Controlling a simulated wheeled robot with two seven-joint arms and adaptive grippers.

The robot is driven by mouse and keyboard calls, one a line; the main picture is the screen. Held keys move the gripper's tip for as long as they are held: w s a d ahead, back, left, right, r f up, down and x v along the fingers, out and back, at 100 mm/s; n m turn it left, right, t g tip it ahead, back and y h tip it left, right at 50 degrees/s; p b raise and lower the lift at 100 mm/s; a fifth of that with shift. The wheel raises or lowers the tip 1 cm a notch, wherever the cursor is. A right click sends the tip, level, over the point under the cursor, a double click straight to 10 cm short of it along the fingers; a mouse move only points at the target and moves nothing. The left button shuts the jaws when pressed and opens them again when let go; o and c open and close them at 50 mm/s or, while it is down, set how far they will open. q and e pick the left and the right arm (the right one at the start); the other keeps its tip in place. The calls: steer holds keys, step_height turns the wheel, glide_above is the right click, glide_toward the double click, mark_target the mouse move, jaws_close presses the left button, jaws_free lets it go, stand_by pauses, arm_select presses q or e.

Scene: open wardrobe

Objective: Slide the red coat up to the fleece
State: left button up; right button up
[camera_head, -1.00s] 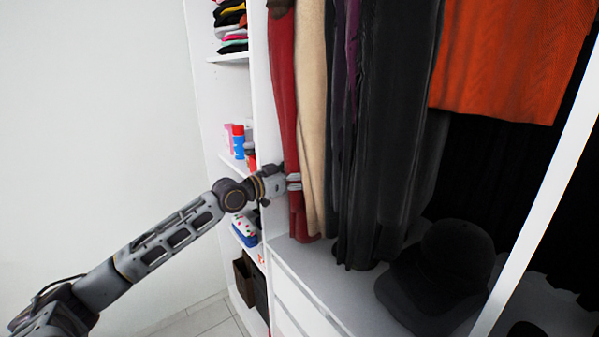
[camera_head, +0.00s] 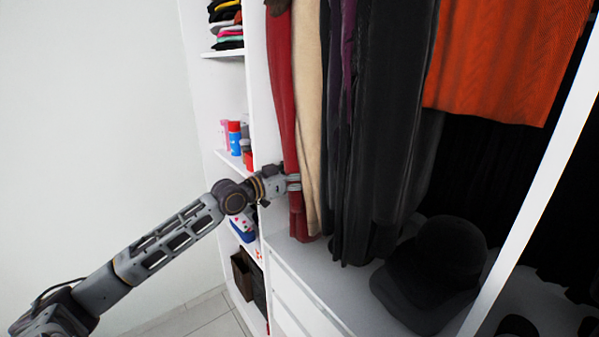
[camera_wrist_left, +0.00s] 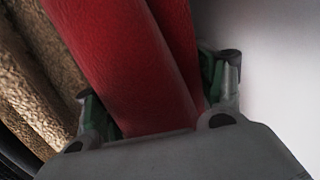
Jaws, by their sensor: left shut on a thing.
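The red coat (camera_head: 284,120) hangs at the left end of the row in the head view, beside the white divider. A beige garment with a fuzzy pile, which looks like the fleece (camera_head: 309,110), hangs just to its right. In the head view the two look close together or touching. My left gripper (camera_head: 293,182) is shut on the lower part of the red coat. In the left wrist view red cloth (camera_wrist_left: 130,70) fills the space between the fingers, and the fuzzy beige cloth (camera_wrist_left: 35,85) is at the left. My right gripper is not in view.
Dark garments (camera_head: 385,120) and an orange knit (camera_head: 500,70) hang further right. A black cap (camera_head: 435,265) sits on the white wardrobe base (camera_head: 300,268). The white divider (camera_head: 263,110) and side shelves (camera_head: 222,54) stand left of the coat.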

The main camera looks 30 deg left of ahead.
arm_select(q)
steer(key=shift+s+d+f, duration=0.1)
steer(key=shift+s+d, duration=0.05)
steer(key=shift+d, duration=0.25)
steer(key=o, duration=1.9)
steer(key=shift+s+a, duration=0.1)
steer(key=v, duration=1.1)
steer(key=shift+s+a, duration=0.25)
stand_by(0.4)
stand_by(0.8)
